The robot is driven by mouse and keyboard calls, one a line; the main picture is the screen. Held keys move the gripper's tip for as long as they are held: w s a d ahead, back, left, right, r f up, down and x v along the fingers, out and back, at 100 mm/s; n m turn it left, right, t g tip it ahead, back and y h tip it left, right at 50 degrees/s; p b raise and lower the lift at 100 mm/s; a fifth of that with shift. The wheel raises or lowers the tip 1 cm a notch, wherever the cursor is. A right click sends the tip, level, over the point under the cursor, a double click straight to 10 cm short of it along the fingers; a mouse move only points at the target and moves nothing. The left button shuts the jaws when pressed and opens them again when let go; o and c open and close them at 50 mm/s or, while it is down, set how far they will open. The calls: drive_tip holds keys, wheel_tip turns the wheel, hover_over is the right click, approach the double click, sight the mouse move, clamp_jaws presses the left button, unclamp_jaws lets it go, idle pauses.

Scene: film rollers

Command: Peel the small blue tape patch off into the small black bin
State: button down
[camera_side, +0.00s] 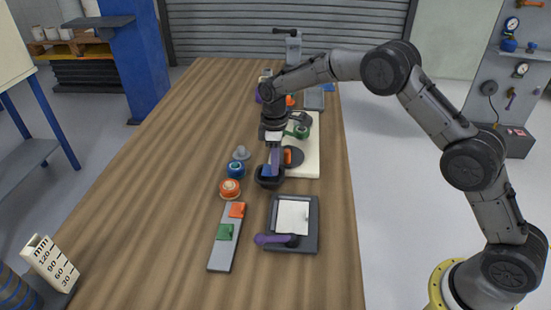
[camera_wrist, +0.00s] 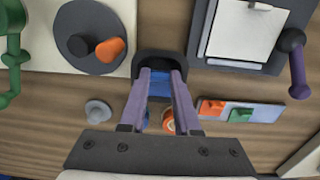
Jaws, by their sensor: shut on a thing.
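My gripper (camera_side: 274,166) points down at the small black bin (camera_side: 268,183), with its purple fingers at the bin's opening. In the wrist view, my gripper (camera_wrist: 160,73) is shut on the small blue tape patch (camera_wrist: 160,87), which shows between the fingers. In the side view, a bit of blue shows beside the fingertips. The black bin's rim (camera_wrist: 160,55) appears just beyond the fingertips in the wrist view. I cannot tell whether the patch touches the bin, and most of the bin's inside is hidden.
A blue roll (camera_side: 236,170), an orange roll (camera_side: 230,188) and a grey knob (camera_side: 241,153) stand left of the bin. A white board (camera_side: 309,165) with a dark disc lies behind right. A dark tray (camera_side: 314,240) and grey strip (camera_side: 222,255) lie in front.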

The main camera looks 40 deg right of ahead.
drive_tip(key=c, duration=0.6)
unclamp_jaws()
drive_tip(key=shift+o, duration=0.2)
wheel_tip(320, 180, up, 14)
drive_tip(key=shift+w+a+f, duration=0.1)
drive_tip(key=shift+f, duration=0.05)
